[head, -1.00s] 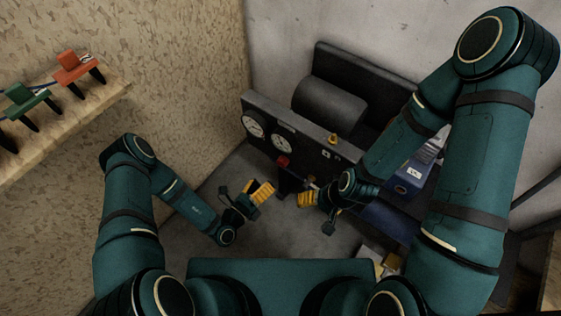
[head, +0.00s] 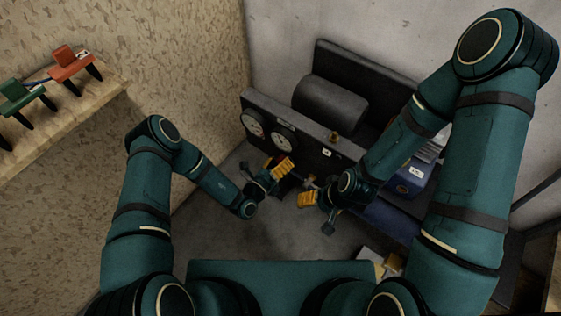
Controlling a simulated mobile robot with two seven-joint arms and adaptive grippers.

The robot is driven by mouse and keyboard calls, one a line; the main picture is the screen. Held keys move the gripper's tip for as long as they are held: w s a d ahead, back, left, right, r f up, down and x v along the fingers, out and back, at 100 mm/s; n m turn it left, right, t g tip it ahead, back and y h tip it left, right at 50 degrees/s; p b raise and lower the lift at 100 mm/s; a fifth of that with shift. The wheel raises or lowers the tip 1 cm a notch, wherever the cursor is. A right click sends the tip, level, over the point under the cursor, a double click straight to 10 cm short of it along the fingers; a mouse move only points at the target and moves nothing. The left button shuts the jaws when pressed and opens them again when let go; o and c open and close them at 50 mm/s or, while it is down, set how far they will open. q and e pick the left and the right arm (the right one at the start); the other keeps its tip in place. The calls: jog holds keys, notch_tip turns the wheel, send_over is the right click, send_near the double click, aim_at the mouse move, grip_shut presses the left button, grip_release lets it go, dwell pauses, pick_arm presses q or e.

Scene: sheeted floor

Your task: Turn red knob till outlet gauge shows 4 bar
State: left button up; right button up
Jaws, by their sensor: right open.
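The dark panel (head: 308,148) carries two round white gauges, a left one (head: 252,122) and a right one (head: 284,134). Their needles are too small to read, and I cannot tell which is the outlet gauge. My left gripper (head: 279,168) is at the panel's lower front, below the right gauge, over the place of the red knob. A small reddish patch (head: 268,160) shows beside its yellow pads; most of the knob is hidden. Whether the jaws touch or grip it is unclear. My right gripper (head: 308,197) is open beside a small fitting at the panel's front.
A black cylinder (head: 330,102) lies behind the panel, with a brass-coloured fitting (head: 334,136) on the panel's top edge. A blue box (head: 410,180) stands at right. A wooden shelf (head: 70,128) holds red and green clamp-like items at left. Grey floor (head: 285,235) in front is clear.

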pick_arm(q)
jog(key=c, duration=1)
jog(key=shift+r+m+p, duration=0.1)
jog(key=shift+m+p, duration=0.45)
jog(key=shift+m, duration=0.35)
jog(key=o, duration=1.2)
jog(key=shift+c, duration=0.2)
jog(key=v, duration=1.2)
